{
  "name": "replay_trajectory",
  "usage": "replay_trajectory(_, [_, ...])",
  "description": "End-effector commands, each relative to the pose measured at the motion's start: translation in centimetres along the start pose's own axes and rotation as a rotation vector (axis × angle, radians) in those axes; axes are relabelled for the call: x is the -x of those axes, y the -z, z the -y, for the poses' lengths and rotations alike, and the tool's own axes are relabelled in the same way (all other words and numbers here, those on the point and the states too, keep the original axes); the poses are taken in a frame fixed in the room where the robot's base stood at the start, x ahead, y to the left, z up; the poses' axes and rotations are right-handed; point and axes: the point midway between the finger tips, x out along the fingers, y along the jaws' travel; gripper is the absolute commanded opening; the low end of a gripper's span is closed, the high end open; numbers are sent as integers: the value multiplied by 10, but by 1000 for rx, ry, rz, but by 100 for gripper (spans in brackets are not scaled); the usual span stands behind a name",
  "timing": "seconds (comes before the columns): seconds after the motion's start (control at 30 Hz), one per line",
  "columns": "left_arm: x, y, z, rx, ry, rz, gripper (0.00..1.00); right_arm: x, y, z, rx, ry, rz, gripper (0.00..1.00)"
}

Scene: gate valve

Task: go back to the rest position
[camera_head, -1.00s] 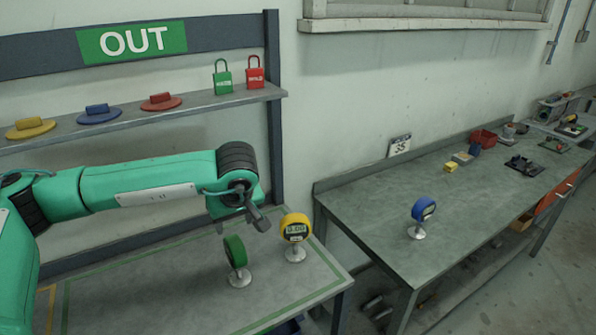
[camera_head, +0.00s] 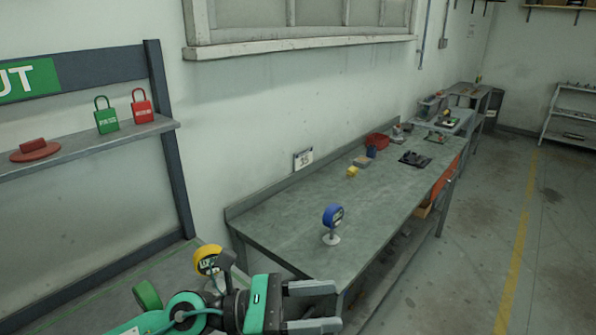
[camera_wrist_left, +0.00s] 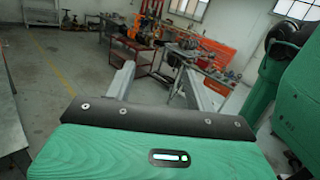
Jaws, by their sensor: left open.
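My left gripper (camera_head: 318,306) is at the bottom of the head view, in front of the near corner of the long bench. Its two grey fingers point right, stand apart and hold nothing. In the left wrist view its fingers (camera_wrist_left: 158,88) are spread, with only the distant room between them. My right gripper is not seen in the head view.
A blue gauge (camera_head: 333,222) stands on the long grey bench (camera_head: 290,222). A yellow block (camera_head: 352,171) and a red bin (camera_head: 377,140) lie farther along it. A shelf (camera_head: 90,143) at left holds green and red padlocks. The floor (camera_head: 470,270) at right is clear.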

Motion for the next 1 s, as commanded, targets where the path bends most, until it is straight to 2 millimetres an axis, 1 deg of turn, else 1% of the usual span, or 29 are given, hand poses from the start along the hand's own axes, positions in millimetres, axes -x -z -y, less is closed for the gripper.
replay_trajectory(0.03, [0,-12,-1,110,-41,112,55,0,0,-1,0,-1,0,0])
replay_trajectory(0.1, [5,-29,-9,264,-104,262,55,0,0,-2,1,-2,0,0])
replay_trajectory(0.17, [14,-40,-19,400,-162,389,55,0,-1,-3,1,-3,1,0])
replay_trajectory(0.23, [29,-48,-33,559,-232,532,55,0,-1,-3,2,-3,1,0])
replay_trajectory(0.3, [48,-48,-49,723,-306,673,55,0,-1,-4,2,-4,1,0])
replay_trajectory(0.37, [67,-44,-62,862,-372,791,55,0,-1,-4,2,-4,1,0])
replay_trajectory(0.43, [92,-30,-76,1026,-456,927,55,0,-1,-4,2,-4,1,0])
replay_trajectory(0.47, [103,-23,-81,1096,-493,984,55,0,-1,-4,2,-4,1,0])
replay_trajectory(0.5, [118,-11,-87,1189,-543,1061,55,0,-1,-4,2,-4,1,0])
replay_trajectory(0.57, [141,11,-93,1325,-623,1172,55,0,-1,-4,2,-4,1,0])
replay_trajectory(0.6, [156,27,-95,1414,-678,1247,55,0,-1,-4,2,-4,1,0])
replay_trajectory(0.67, [178,55,-94,1546,-765,1357,55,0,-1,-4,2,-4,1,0])
replay_trajectory(0.7, [192,75,-91,1631,-827,1430,55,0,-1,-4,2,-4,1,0])
replay_trajectory(0.77, [212,106,-82,1756,-923,1537,55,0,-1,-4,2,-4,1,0])
replay_trajectory(0.8, [225,128,-73,1836,-992,1609,55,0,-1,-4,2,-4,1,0])
replay_trajectory(0.83, [234,144,-65,1894,-1045,1662,55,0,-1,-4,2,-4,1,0])
replay_trajectory(0.87, [242,160,-56,1949,-1099,1713,55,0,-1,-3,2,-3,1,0])
replay_trajectory(0.9, [251,180,-43,2016,-1170,1777,55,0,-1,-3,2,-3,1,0])
replay_trajectory(0.97, [263,206,-22,2104,-1273,1865,55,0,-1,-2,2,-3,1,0])
replay_trajectory(1.0, [269,221,-7,-2105,1307,-1873,55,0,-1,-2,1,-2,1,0])
